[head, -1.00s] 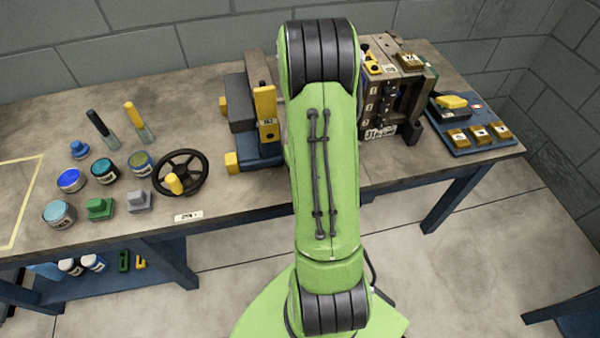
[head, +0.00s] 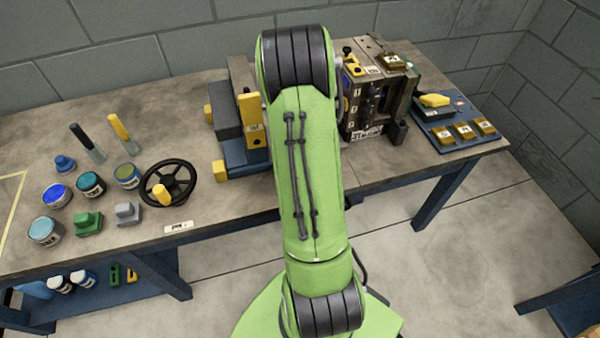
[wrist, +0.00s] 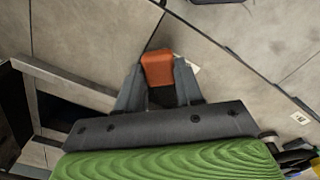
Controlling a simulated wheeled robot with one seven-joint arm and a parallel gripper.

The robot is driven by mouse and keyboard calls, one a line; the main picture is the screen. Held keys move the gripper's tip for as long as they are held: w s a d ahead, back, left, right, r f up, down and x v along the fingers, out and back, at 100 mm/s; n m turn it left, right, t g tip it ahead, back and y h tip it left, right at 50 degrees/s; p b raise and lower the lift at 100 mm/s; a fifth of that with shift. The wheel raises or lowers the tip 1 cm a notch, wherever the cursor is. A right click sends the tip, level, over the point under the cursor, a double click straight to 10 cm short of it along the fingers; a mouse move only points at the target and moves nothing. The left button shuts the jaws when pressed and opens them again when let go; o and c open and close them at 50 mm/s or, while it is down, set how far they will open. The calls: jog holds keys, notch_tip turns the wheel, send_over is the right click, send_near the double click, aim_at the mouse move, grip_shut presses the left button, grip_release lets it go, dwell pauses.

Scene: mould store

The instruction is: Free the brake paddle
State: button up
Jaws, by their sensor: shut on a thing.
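In the wrist view my gripper (wrist: 158,88) is shut on an orange-red block-like piece (wrist: 158,67), held between its two grey fingers. I cannot tell whether this piece is the brake paddle or what it joins to. In the head view my green arm hides the gripper and the held piece. A yellow upright lever with a label (head: 251,112) stands on a blue and dark grey machine (head: 232,122), left of my arm. A brown metal mould block (head: 378,95) with numbered tags stands right of my arm.
A black handwheel (head: 168,187) with a yellow knob is near the bench's front edge. Paint pots (head: 57,195) and coloured blocks stand at left. A blue board (head: 455,128) with brass blocks is at right. Bare benchtop (head: 150,92) shows at the back left.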

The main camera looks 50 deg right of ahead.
dwell(0.4)
jog(key=o, duration=1)
jog(key=shift+o, duration=0.2)
notch_tip(320, 180, up, 16)
jog(key=p, duration=0.5)
jog(key=shift+f, duration=0.1)
